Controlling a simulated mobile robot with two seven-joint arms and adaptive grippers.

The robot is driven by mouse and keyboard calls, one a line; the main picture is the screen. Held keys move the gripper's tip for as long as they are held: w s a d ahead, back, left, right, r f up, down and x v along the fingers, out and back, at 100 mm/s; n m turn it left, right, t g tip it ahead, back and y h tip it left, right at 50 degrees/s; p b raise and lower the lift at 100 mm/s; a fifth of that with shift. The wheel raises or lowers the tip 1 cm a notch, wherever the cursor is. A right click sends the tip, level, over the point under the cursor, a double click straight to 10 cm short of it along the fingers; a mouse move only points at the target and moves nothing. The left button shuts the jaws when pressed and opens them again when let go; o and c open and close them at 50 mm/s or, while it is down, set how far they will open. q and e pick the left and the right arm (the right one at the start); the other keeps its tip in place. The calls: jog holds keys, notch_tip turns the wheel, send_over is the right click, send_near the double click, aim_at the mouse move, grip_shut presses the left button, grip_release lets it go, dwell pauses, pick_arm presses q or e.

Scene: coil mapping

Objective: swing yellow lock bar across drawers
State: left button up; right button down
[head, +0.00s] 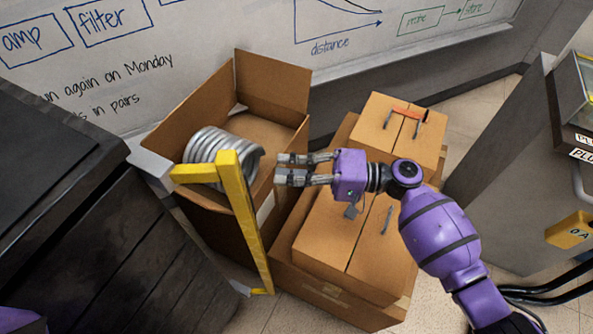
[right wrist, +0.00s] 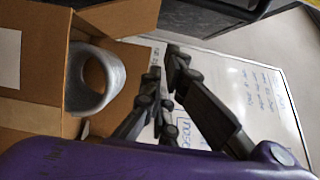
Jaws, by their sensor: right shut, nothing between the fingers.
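The yellow lock bar (head: 246,222) stands out beside the dark drawer cabinet (head: 110,225) in the head view, between the cabinet and the cardboard boxes. Its long part runs from an upper corner down to a foot near the floor, with a short arm at the top reaching left. The drawer fronts face the bar, and the bar stands off to their right. My right gripper (head: 279,169) is shut and empty, just right of the bar's upper part with a small gap. Its fingers also show in the right wrist view (right wrist: 167,90).
An open cardboard box (head: 272,88) behind the bar holds a silver coil (head: 212,150), also seen in the right wrist view (right wrist: 94,80). Closed boxes (head: 335,235) sit under my right arm. A grey cabinet (head: 510,175) stands at right. Some floor shows below the bar.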

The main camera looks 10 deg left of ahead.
pick_arm(q)
jog(key=shift+w+d+r+p, duration=0.1)
jog(key=shift+w+r+p, duration=0.65)
jog(key=shift+w, duration=0.1)
pick_arm(e)
jog(key=s+a, duration=0.4)
jog(key=shift+a, duration=0.2)
pick_arm(q)
jog(key=shift+s+f, duration=0.1)
jog(key=shift+s, duration=0.1)
jog(key=shift+w+d, duration=0.1)
